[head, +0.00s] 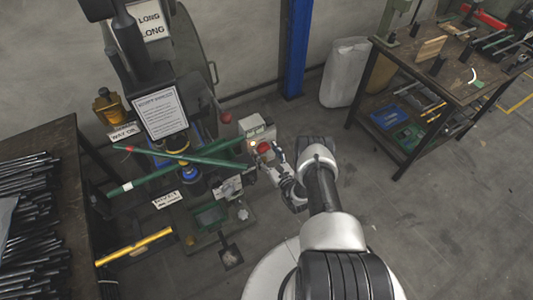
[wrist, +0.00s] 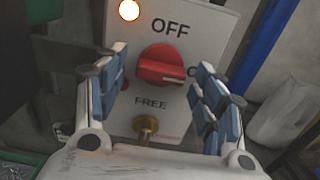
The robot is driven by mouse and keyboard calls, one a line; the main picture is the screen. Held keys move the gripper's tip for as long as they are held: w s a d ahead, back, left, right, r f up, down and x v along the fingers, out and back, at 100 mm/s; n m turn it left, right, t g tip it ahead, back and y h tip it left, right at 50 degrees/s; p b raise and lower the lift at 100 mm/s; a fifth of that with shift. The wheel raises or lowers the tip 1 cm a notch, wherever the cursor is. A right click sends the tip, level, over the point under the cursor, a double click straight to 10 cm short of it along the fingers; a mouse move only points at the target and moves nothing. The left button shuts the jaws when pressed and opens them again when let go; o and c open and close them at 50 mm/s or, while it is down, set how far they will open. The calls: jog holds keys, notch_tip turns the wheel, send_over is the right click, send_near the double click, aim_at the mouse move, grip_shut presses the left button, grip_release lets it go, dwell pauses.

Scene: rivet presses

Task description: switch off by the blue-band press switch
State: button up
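The switch box (head: 251,125) is a pale box beside the press, with a red knob (head: 263,147). In the wrist view its grey panel (wrist: 205,25) fills the middle, with OFF above the red knob (wrist: 160,66), FREE below it and a label at right partly hidden by a finger. The knob's grip lies roughly crosswise, its right end slightly lower; its exact setting is unclear. A lamp (wrist: 129,10) glows orange-white at the panel's top left. My gripper (wrist: 155,78) is open, one finger each side of the knob, apart from it; it also shows in the head view (head: 272,157).
A brass piece (wrist: 146,127) sticks out below FREE. The press has a blue band (head: 190,173) at its base. Green bars (head: 190,160) cross in front of it. A bench with rods (head: 25,195) is at left, a workbench (head: 450,65) at right.

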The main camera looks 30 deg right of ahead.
jog(key=c, duration=1)
jog(key=shift+n, duration=0.4)
jog(key=n+b, duration=0.2)
jog(key=n, duration=0.4)
jog(key=n+b, duration=0.1)
jog(key=n, duration=0.5)
jog(key=shift+d+r+n+b, duration=0.1)
jog(key=shift+d+n+b, duration=0.1)
jog(key=shift+n+b, duration=0.15)
jog(key=shift+r+n+b, duration=0.1)
jog(key=shift+n+b, duration=0.2)
jog(key=shift+n, duration=1.85)
